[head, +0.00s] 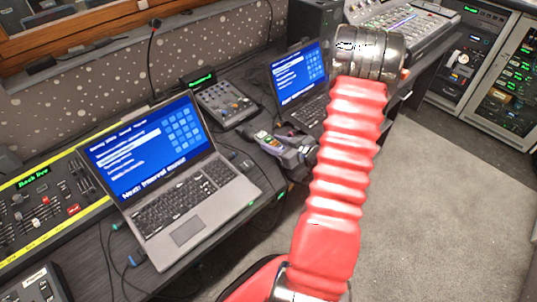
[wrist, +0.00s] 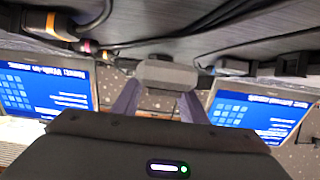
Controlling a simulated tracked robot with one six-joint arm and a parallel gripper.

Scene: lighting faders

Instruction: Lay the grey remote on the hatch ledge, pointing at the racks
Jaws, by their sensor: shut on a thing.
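The grey remote (wrist: 168,73) shows in the wrist view as a blocky grey end between the two purple-grey fingers of my gripper (wrist: 160,88), which is shut on it. In the head view the remote (head: 267,142), with a small lit screen and coloured spots, sticks out to the left of my gripper (head: 283,147), above the desk edge between the laptops. The hatch ledge (head: 85,50) is the dark strip under the wooden frame at upper left, well away from the remote. The racks (head: 480,75) stand at the upper right.
A near laptop (head: 185,205) and a far laptop (head: 300,80) stand open on the desk. A small mixer (head: 226,103), a thin gooseneck microphone (head: 151,60) and a yellow-edged fader desk (head: 45,205) lie around them. Cables run along the desk. The carpet (head: 440,200) is clear.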

